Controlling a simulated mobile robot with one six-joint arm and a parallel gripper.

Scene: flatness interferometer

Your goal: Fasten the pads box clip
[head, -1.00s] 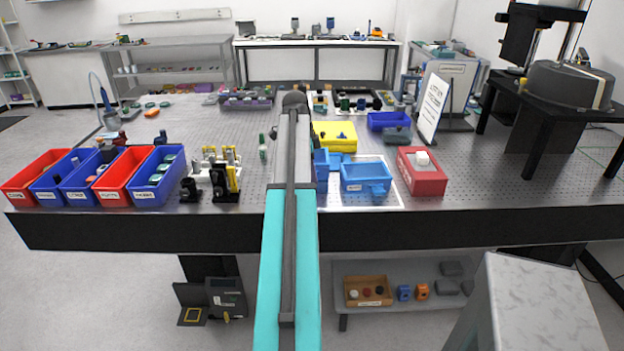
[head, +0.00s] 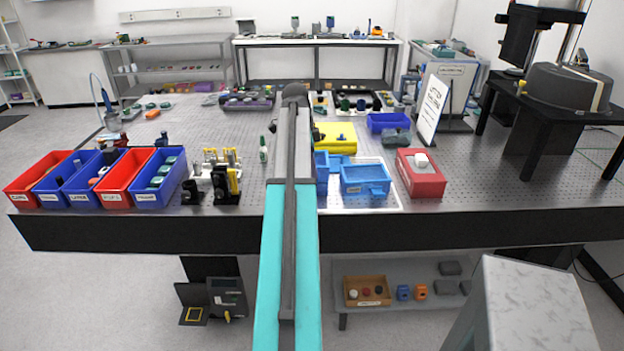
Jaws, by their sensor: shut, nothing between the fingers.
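A small blue box (head: 365,178) with a label on its front stands on a pale mat on the table, right of my arm. A blue tab (head: 377,192) sticks out at its front right; I take this box for the pads box, but its label is too small to read. Whether the tab is the clip, and whether it is fastened, I cannot tell. More blue parts (head: 322,168) show at its left, partly hidden by my arm. My arm reaches straight out over the table. My gripper is hidden behind the arm's own links.
A red box (head: 421,178) with a white piece on top stands right of the blue box. A yellow block (head: 336,138) and a dark blue bin (head: 388,122) lie behind. Red and blue bins (head: 128,178) line the left front. A sign (head: 432,109) stands at the right.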

